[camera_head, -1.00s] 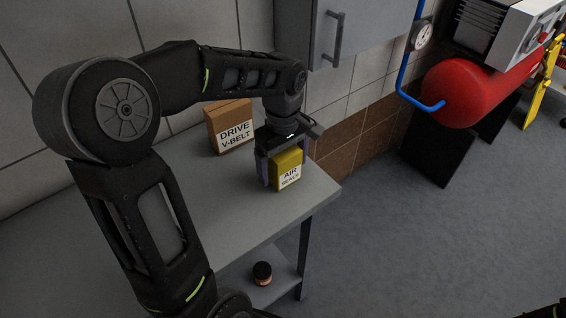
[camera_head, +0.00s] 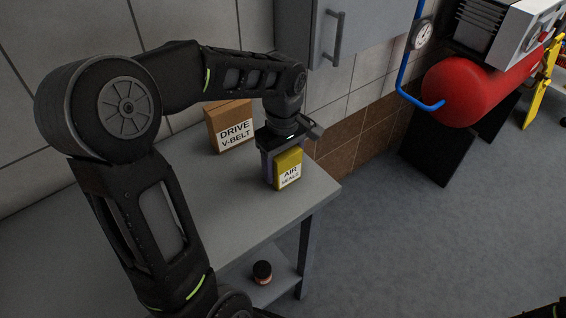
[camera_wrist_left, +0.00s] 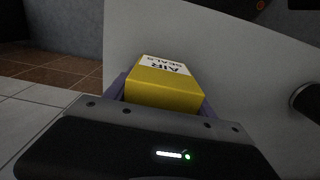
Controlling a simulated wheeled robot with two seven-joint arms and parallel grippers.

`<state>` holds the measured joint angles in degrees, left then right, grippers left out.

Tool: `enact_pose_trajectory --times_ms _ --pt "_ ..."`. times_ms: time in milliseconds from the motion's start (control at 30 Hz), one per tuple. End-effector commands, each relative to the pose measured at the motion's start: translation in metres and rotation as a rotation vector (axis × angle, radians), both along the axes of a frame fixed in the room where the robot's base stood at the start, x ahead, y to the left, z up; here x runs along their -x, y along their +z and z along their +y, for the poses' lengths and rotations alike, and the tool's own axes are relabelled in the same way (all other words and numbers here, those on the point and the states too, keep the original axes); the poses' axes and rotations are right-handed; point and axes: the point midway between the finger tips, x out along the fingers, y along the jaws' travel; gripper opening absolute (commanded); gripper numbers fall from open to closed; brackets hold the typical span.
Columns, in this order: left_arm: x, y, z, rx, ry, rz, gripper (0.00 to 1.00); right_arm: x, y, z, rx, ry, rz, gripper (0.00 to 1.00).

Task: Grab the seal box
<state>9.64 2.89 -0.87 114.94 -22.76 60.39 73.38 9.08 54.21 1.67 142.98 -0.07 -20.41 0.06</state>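The seal box (camera_head: 288,170) is yellow with a white "AIR SEALS" label. It appears to stand upright on the grey workbench (camera_head: 240,215), near its right end. My left gripper (camera_head: 283,175) comes down over it from above, with its purple fingers on both sides of the box. In the left wrist view the seal box (camera_wrist_left: 165,88) fills the space between the fingers (camera_wrist_left: 164,100), which look pressed against its sides. The lower part of the far finger is hidden behind the box. My right gripper is not in view.
A brown "DRIVE V-BELT" box (camera_head: 230,128) stands behind and left on the bench. A grey wall cabinet (camera_head: 355,30) hangs above. A small dark jar (camera_head: 262,272) sits on the lower shelf. A red tank (camera_head: 470,90) stands to the right, with open floor before it.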

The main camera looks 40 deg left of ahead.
Motion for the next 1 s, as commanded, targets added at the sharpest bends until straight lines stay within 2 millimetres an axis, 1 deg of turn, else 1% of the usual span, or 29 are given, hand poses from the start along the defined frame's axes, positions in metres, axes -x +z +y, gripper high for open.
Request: enact_pose_trajectory --times_ms 33,67,533,733,833,933,1000 --pt "0.000 0.000 0.000 0.000 0.000 0.000 0.58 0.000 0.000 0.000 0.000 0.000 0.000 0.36" --pt "0.000 0.000 0.000 0.000 0.000 0.000 0.56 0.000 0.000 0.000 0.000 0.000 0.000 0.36" --pt "0.000 0.000 0.000 0.000 0.000 0.000 0.17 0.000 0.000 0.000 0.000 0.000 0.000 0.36" --pt "0.000 0.000 0.000 0.000 0.000 -0.001 0.17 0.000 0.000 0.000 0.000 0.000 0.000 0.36" --pt "-0.001 0.004 0.000 0.000 0.000 -0.002 0.17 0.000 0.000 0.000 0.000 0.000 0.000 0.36" --pt "-0.001 0.013 0.000 0.000 0.000 -0.003 0.17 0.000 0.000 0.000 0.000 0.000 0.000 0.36" --pt "-0.001 0.023 0.000 -0.001 0.000 -0.004 0.17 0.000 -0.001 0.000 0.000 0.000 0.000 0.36"
